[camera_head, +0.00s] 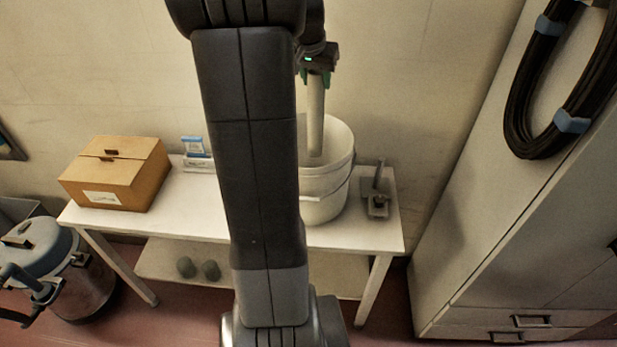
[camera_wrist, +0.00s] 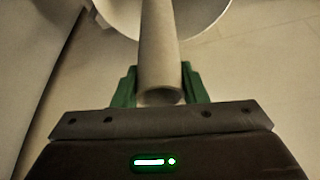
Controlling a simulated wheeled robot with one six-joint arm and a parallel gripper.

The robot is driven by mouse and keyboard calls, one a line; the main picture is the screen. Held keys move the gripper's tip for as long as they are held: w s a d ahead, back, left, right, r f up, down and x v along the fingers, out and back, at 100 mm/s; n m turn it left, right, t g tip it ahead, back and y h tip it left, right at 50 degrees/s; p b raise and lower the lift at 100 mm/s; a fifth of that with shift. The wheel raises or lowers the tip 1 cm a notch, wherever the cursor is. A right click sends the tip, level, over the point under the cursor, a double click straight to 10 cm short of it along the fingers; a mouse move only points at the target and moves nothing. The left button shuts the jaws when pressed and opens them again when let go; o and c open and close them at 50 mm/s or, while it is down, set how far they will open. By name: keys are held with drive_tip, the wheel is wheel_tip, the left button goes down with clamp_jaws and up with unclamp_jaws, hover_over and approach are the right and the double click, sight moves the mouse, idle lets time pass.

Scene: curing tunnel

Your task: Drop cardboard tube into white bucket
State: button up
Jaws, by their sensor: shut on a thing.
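The cardboard tube (camera_head: 316,118) is a pale beige cylinder hanging roughly upright from my gripper (camera_head: 317,76). My gripper is shut on its upper end. In the wrist view the tube (camera_wrist: 159,50) runs between the green fingers of my gripper (camera_wrist: 159,88), its hollow near end facing the camera. The white bucket (camera_head: 325,187) stands on the white table, partly hidden by my arm. In the head view the tube's lower end overlaps the bucket's opening. In the wrist view the bucket's rim (camera_wrist: 215,22) shows around the tube's far end.
The white table (camera_head: 190,205) also holds a cardboard box (camera_head: 115,172) at left, a small blue-and-white item (camera_head: 194,150) and a grey metal tool (camera_head: 378,195) right of the bucket. A tall cabinet (camera_head: 480,220) stands at right. A lidded canister (camera_head: 60,265) is at lower left.

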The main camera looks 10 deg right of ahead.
wheel_tip(320, 180, down, 6)
drive_tip(key=b, duration=0.4)
drive_tip(key=shift+r, duration=0.15)
drive_tip(key=o, duration=1.3)
drive_tip(key=shift+r, duration=0.1)
wheel_tip(320, 180, up, 13)
drive_tip(key=b, duration=0.1)
hover_over(316, 97)
drive_tip(key=s+a, duration=0.2)
drive_tip(key=shift+s+a, duration=0.15)
drive_tip(key=shift+s, duration=0.05)
drive_tip(key=shift+f, duration=0.2)
